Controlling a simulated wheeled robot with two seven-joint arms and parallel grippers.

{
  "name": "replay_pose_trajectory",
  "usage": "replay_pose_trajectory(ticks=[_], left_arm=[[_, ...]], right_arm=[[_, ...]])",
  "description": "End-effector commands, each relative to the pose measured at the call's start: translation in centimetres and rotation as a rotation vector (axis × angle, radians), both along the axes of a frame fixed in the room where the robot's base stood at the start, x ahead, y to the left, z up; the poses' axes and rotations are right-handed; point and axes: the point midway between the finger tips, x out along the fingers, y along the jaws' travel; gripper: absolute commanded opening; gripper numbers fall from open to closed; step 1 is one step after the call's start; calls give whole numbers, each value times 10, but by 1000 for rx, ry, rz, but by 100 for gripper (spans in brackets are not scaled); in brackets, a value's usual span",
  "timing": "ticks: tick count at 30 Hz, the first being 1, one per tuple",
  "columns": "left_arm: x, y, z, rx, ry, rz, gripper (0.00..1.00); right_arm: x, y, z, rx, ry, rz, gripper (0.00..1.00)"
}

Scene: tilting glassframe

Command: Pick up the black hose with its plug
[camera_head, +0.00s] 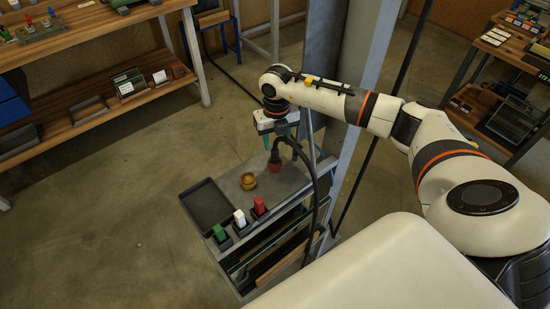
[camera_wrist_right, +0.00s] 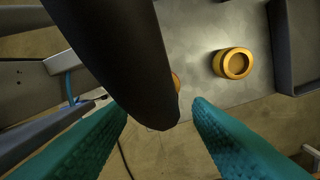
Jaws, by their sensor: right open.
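The black hose (camera_head: 312,190) rises in an arc above the small grey cart and hangs down over its near side. Its dark plug end (camera_head: 276,156) points down near the cart's back edge, close under my right gripper (camera_head: 274,142). In the right wrist view the black hose (camera_wrist_right: 125,50) is large and close to the camera, its rounded dark end reaching between the two teal fingers. The right gripper (camera_wrist_right: 158,108) is open there, with gaps visible beside the hose. Whether a finger touches it I cannot tell. My left gripper is not in view.
The grey cart top (camera_head: 285,182) carries a yellow ring-like cup (camera_head: 248,181), also in the wrist view (camera_wrist_right: 232,64). A dark tray (camera_head: 207,205) is at its left; green, white and red (camera_head: 259,205) blocks line the front. A grey post (camera_head: 345,90) stands close behind.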

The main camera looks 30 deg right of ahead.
Motion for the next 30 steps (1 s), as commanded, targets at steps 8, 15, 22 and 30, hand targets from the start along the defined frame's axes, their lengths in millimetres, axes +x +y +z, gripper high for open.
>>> replay_pose_trajectory(ticks=[8, 15, 22, 30], left_arm=[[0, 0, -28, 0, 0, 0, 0], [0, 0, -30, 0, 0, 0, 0], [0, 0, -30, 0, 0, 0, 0], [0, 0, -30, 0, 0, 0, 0]], right_arm=[[-3, 6, -44, 1, 2, 1, 46], [-3, 6, -47, 1, 0, 1, 46], [-3, 6, -47, 1, 0, 1, 20], [-3, 6, -47, 1, 0, 1, 0]])
